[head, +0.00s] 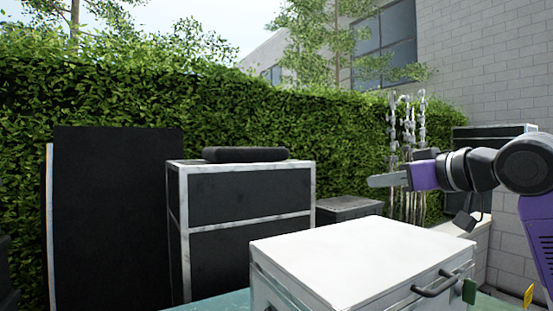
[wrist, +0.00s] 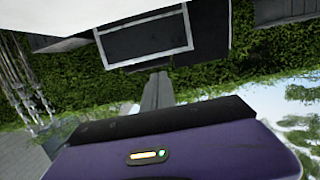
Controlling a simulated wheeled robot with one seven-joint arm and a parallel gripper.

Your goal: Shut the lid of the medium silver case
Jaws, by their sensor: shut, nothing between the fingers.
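The silver case (head: 365,258) stands at the lower middle of the head view, with a pale flat top and a dark handle (head: 442,284) on its right-front side. Its lid lies flat over the body; a seam runs along the left side, and I cannot tell if it is fully seated. My gripper (head: 388,180) is above the far right part of the case, pointing left, apart from the lid. Its fingers are together and empty, and they also show in the wrist view (wrist: 158,92). A pale surface, likely the lid (wrist: 45,14), fills the wrist view's upper left.
A black case with silver edges (head: 250,199) stands behind on the left, with a dark roll (head: 245,155) on top. A tall dark panel (head: 117,220) is farther left. Hanging chains (head: 408,130) are behind my gripper. A hedge (head: 200,95) closes the back.

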